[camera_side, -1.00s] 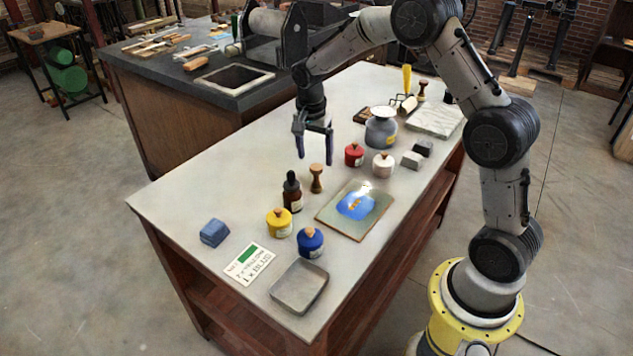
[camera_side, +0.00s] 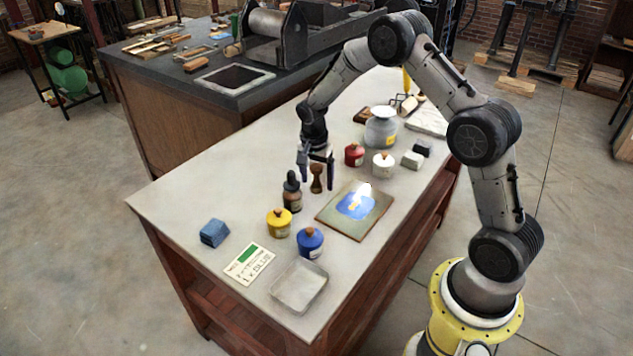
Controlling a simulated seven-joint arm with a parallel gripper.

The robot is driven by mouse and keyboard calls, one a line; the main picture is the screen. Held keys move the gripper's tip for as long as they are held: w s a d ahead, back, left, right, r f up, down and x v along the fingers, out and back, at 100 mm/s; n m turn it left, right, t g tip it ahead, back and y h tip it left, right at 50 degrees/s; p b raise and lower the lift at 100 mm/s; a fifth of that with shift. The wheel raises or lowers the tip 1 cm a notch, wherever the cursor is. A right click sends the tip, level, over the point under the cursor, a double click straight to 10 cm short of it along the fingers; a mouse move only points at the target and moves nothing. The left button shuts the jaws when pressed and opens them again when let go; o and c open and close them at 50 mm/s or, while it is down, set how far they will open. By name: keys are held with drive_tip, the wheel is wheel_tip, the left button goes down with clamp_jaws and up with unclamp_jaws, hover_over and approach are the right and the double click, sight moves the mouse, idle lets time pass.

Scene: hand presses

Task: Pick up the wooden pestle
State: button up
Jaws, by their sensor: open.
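The wooden pestle (camera_side: 316,184) stands upright on the pale tabletop, brown with a narrow waist. It is just behind and to the right of the dark dropper bottle (camera_side: 292,192). My gripper (camera_side: 317,185) points down with its jaws open. In this view one finger shows to the left of the pestle and the other to the right, with the pestle's upper part between them. I cannot tell whether the fingers touch it or stand at the same depth.
Near the pestle are a yellow jar (camera_side: 279,224), a blue jar (camera_side: 310,243), a red jar (camera_side: 354,154), a white jar (camera_side: 383,164) and a flat plate with a blue patch (camera_side: 338,222). A clear tray (camera_side: 297,303) lies at the front. The table's left part is mostly bare.

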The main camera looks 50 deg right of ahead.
clamp_jaws()
drive_tip(key=shift+r, duration=0.15)
